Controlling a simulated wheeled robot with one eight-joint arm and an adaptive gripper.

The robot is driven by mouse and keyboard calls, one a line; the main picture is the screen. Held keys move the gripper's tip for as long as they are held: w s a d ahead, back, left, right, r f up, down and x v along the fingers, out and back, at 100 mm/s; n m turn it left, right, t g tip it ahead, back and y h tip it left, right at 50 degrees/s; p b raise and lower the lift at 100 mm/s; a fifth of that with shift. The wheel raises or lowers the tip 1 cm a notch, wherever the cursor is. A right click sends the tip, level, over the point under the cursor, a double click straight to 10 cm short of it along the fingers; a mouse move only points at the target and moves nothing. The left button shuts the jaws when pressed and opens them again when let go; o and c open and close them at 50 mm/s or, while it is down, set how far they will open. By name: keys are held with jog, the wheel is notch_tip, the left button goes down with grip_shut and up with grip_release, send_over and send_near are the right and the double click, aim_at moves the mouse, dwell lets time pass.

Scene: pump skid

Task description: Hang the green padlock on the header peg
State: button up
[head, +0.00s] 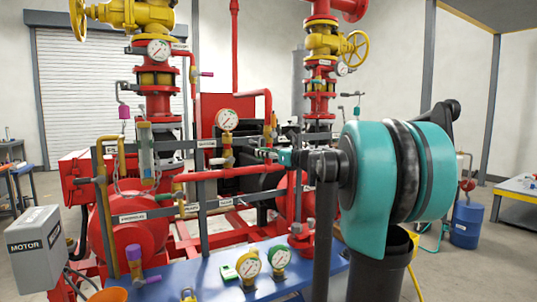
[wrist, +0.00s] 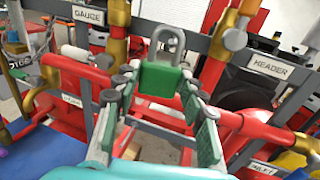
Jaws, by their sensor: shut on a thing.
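The green padlock (wrist: 160,79) is held between the fingertips of my gripper (wrist: 158,82) in the wrist view. Its grey shackle points up and looks closed. Behind it is a dark rail with a GAUGE label (wrist: 87,14) at left and a HEADER label (wrist: 270,67) at right. The padlock appears in front of the rail, between these labels; I cannot tell its distance from the rail. In the head view my gripper (head: 272,154) is small and partly hidden by my arm, and the padlock cannot be made out. I cannot clearly pick out the header peg.
Red pipes, brass-coloured pipes and the dark frame crowd the space around my gripper. A blue bench top (head: 205,283) with gauges lies below.

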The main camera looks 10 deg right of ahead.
jog(key=shift+w+a+f, duration=0.1)
jog(key=shift+w+a, duration=0.2)
jog(key=shift+w, duration=0.6)
jog(key=shift+w+a, duration=0.25)
jog(key=shift+w, duration=0.6)
jog(key=shift+w+a+f, duration=0.25)
jog(key=shift+w+f, duration=0.25)
jog(key=shift+w, duration=0.2)
jog(key=o, duration=1.5)
jog(key=shift+c, duration=0.2)
